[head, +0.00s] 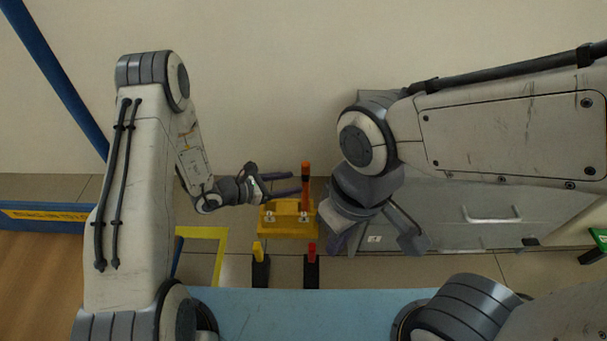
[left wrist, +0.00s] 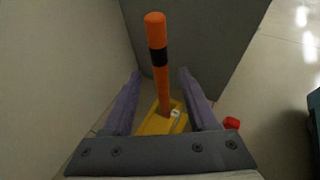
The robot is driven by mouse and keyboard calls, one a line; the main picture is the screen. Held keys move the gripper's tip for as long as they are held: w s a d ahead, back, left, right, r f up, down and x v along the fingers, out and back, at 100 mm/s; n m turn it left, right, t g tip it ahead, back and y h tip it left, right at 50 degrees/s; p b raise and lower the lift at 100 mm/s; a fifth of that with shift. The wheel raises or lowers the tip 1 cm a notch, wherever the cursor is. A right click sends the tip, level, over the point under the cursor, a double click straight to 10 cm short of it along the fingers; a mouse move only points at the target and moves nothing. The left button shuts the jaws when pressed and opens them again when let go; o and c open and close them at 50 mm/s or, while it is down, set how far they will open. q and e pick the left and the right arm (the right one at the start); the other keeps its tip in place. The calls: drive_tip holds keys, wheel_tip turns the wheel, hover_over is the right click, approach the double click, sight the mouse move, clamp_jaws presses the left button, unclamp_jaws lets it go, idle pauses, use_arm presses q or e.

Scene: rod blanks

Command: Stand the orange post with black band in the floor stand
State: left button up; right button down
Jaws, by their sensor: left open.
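The orange post with black band (head: 305,180) stands upright in the yellow floor stand (head: 288,232). In the left wrist view the post (left wrist: 161,85) shows its black band near the top, and its foot meets the yellow stand (left wrist: 152,126). My left gripper (head: 296,183) is open beside the post. In the left wrist view its two fingers (left wrist: 160,75) are apart on either side of the post, with gaps to it. My right gripper (head: 375,243) hangs to the right of the stand; its fingers look spread and nothing shows between them.
A grey cabinet (head: 485,215) with a handle stands behind on the right. Two short posts, one yellow-topped (head: 259,257) and one red-topped (head: 311,257), stand in front of the stand. A blue surface (head: 300,310) lies nearest me. A yellow floor marking (head: 219,260) is at left.

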use_arm(q)
drive_tip(key=shift+p+v, duration=0.45)
drive_tip(key=shift+v, duration=1.25)
